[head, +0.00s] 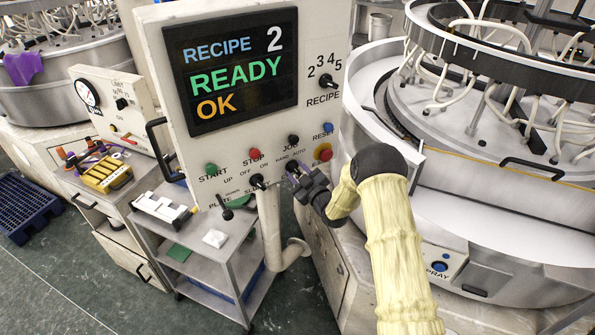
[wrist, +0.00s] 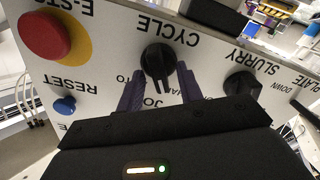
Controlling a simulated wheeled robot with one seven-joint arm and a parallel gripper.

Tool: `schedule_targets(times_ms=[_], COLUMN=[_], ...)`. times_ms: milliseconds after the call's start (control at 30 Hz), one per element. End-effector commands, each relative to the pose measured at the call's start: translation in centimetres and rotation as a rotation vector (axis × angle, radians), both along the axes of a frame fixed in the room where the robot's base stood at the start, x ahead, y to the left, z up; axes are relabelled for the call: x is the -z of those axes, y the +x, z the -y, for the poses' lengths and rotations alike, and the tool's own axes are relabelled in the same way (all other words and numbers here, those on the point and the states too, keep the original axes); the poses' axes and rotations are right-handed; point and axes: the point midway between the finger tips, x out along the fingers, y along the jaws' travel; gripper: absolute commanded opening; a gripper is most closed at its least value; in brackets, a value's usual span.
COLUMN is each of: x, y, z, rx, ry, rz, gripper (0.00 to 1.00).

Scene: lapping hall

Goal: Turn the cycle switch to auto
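The cycle switch is a black rotary knob (wrist: 158,60) under the inverted word CYCLE in the wrist view. Its raised bar points down in that picture, leaning towards the partly covered HAND label on the right. The end of the AUTO label shows to its left. My gripper (wrist: 160,76) is open, with one purple finger on each side of the knob. A gap shows on both sides, and I cannot see contact. In the head view my gripper (head: 293,172) is at the lower panel, below the HAND and AUTO labels, and covers the knob.
The control panel (head: 165,110) shows READY and OK. The slurry knob (wrist: 242,84) is close to the right finger in the wrist view. The red emergency stop (wrist: 45,35) and blue reset button (wrist: 64,105) are at left. A lapping machine (head: 470,190) stands right of my arm.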

Motion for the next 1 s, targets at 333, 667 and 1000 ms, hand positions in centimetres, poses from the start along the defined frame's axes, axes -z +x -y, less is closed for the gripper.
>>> schedule_targets(times_ms=[333, 667, 1000], x=[0.0, 0.14, 0.41], y=[-0.02, -0.01, 0.07], z=[0.02, 0.08, 0.21], rx=[0.0, 0.0, 0.0], ry=[0.0, 0.02, 0.151], rz=[0.0, -0.013, -0.102], gripper=[0.0, 0.0, 0.0])
